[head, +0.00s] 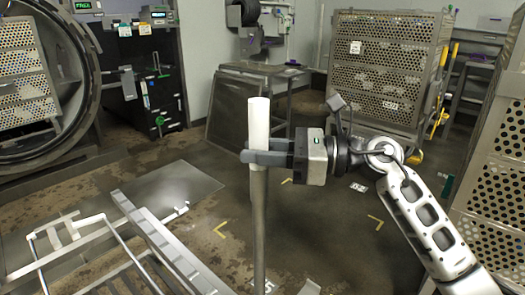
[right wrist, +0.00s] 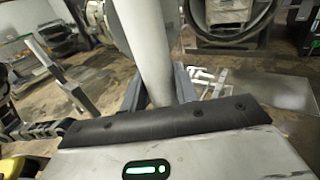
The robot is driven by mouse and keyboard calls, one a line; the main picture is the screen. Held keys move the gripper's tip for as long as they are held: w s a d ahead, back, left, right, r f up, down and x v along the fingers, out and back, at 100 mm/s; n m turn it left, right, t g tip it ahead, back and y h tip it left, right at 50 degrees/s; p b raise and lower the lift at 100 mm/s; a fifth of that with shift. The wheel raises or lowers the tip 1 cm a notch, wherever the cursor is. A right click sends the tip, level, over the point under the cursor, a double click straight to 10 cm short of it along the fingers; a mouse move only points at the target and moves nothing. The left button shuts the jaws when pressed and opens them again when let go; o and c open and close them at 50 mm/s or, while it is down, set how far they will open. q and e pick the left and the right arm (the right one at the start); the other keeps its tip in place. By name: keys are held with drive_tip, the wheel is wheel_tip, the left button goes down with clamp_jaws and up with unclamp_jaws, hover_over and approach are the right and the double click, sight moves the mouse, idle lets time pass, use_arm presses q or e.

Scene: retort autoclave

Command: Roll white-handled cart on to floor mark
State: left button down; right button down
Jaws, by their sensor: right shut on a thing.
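The white-handled cart's upright post has a white sleeve (head: 259,121) at its top and a grey pole below. My right gripper (head: 266,157) is shut around this post at the lower end of the white sleeve, coming in from the right. In the right wrist view the white post (right wrist: 145,45) stands between the two fingers (right wrist: 158,90). The cart's base is out of frame at the bottom. Yellow corner marks (head: 377,222) lie on the floor behind and to both sides of the post. My left gripper is not in view.
A metal rail frame (head: 150,235) fills the lower left. A floor plate (head: 165,195) lies before the open round autoclave (head: 82,75). Perforated basket stacks stand at back right (head: 385,65) and near right (head: 500,190). Floor between the yellow marks is mostly clear.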

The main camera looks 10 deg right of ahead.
drive_tip(key=c, duration=1.3)
unclamp_jaws()
drive_tip(key=shift+w+d+r, duration=0.1)
drive_tip(key=shift+o, duration=1)
drive_tip(key=shift+s+d, duration=0.2)
drive_tip(key=shift+d, duration=0.3)
drive_tip(key=b+v, duration=0.2)
drive_tip(key=v, duration=1.3)
drive_tip(key=shift+b, duration=0.35)
drive_tip(key=shift+s, duration=0.1)
